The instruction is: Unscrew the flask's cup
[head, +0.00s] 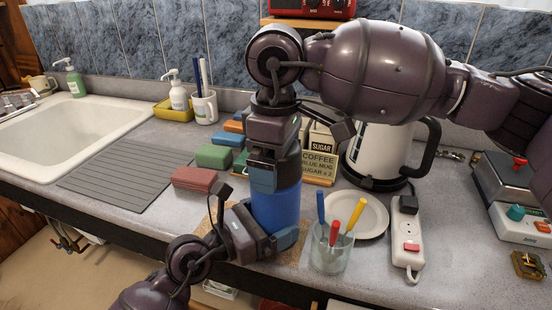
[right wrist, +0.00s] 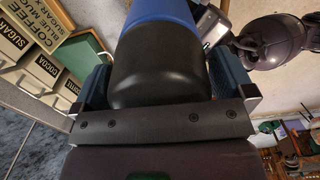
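The flask has a blue body (head: 275,210) and stands upright on a brown mat (head: 214,215) near the counter's front edge. Its black cup (right wrist: 158,75) is on top and shows between the fingers in the right wrist view, with the blue body (right wrist: 160,12) beyond it.
A glass with coloured sticks (head: 330,255) stands close to the flask's right, before a white plate (head: 358,215). A power strip (head: 406,240) and kettle (head: 378,152) are farther right. The drainer (head: 130,170) is clear.

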